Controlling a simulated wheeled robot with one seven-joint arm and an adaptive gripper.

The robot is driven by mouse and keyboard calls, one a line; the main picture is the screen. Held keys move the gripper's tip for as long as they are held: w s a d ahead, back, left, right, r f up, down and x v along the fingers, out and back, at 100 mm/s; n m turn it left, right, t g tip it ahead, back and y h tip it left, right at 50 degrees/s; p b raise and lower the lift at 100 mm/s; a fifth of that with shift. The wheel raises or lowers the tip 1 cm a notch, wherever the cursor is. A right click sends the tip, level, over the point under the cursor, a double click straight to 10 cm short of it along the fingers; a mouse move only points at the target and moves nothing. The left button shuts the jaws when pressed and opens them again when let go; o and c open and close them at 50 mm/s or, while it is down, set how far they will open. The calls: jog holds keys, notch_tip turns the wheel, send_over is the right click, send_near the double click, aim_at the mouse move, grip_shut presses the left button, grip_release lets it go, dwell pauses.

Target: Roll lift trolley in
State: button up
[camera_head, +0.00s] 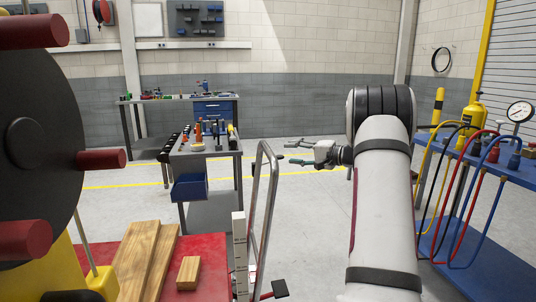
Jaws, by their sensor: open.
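My gripper (296,153) is open and empty at the middle of the view, pointing left, apart from everything around it. A metal push handle (262,205) rises in front, below and left of the gripper. A white upright post and a dark foot stand at the handle's base. The handle may belong to the lift trolley, but its lower part is cut off by the frame's bottom edge. A red platform (205,262) lies left of the handle. I cannot tell whether the two are joined. Wooden boards (145,262) and a small wood block (188,273) rest on it.
A dark disc with red pegs (40,150) fills the left side. A tool cart (205,158) stands behind the handle, with a workbench (180,99) behind that. A blue hose stand (480,165) is at right. The middle floor is clear.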

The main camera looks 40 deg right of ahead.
aim_at(268, 151)
jog(key=x, duration=1.1)
jog(key=shift+a+b, duration=0.1)
jog(key=shift+b, duration=0.3)
grip_shut()
